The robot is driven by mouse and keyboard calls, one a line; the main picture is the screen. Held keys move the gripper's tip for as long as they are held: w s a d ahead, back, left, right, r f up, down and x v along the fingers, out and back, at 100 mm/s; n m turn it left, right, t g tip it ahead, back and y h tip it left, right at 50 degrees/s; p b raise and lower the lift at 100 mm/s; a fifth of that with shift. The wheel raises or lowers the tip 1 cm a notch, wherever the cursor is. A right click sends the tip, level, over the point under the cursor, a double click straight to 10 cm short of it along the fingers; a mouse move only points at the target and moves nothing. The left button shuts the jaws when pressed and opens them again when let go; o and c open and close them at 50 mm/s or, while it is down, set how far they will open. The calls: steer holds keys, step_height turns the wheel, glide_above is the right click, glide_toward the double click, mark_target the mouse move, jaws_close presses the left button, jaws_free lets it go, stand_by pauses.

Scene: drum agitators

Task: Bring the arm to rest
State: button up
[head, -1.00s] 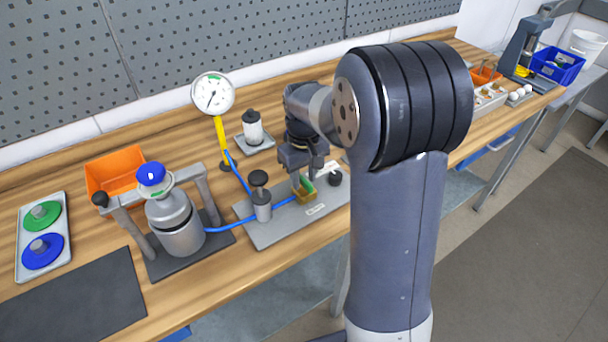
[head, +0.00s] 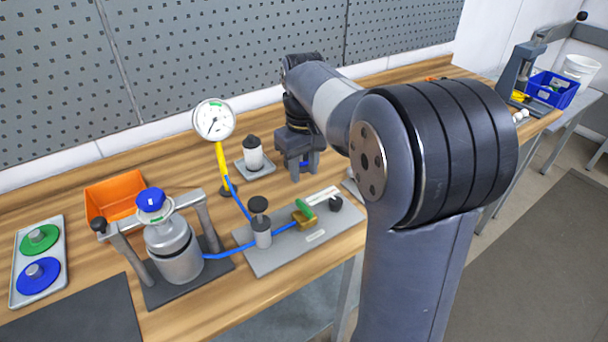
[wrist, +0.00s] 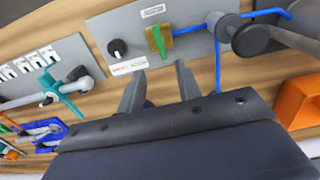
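My gripper (head: 304,170) hangs above the bench, behind the grey valve panel (head: 265,262) in the head view and clear of it. In the wrist view its two fingers (wrist: 158,88) are spread apart with nothing between them. The valve with the brass body and green handle (head: 302,207) sits on the panel, apart from the fingers. It also shows beyond the fingertips in the wrist view, where the green handle (wrist: 156,40) lies across the line of the blue hose (wrist: 218,55). My upper arm fills the right middle of the head view.
The pegboard (head: 230,50) rises behind.

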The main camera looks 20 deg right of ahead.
mark_target(304, 206)
step_height(304, 206, down, 11)
steer(key=shift+r+n, duration=0.1)
steer(key=shift+n, duration=0.3)
stand_by(0.4)
stand_by(0.4)
